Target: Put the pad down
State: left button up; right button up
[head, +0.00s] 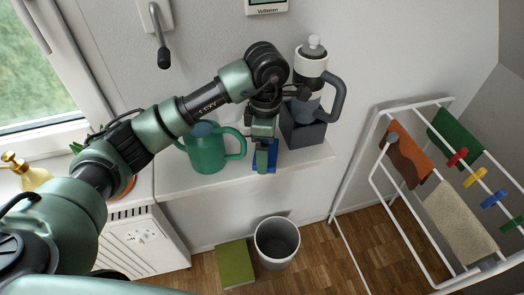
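My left arm comes in from the left and reaches over the white ledge. Its gripper (263,140) points down above a small flat blue piece (272,162) on the ledge. A narrow green pad (261,160) shows right below the gripper, which looks shut on its upper end. The pad hangs upright in front of or over the blue piece. I cannot tell whether its lower end touches it. The fingertips are partly hidden by the gripper body. My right gripper is not in view.
A teal watering can (207,150) stands left of the gripper, and a dark grey box (303,128) close on its right. A white and grey handled device (313,65) is behind. Below are a bin (277,243), a green box (235,265) and, right, a drying rack (375,150).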

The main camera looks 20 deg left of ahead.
pick_arm(q)
jog(key=shift+w+a+f, duration=0.1)
jog(key=shift+a+f, duration=0.05)
jog(key=shift+f, duration=0.15)
jog(key=shift+c, duration=0.7)
jog(key=o, duration=1.3)
jog(key=shift+c, duration=0.2)
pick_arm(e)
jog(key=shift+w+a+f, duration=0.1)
pick_arm(q)
jog(key=shift+f, duration=0.1)
jog(key=shift+r, duration=0.25)
jog(key=r, duration=0.3)
jog(key=r+b, duration=0.1)
jog(key=r, duration=0.1)
jog(key=shift+w+d+r, duration=0.1)
jog(key=shift+d+r, duration=0.1)
jog(key=shift+r, duration=0.95)
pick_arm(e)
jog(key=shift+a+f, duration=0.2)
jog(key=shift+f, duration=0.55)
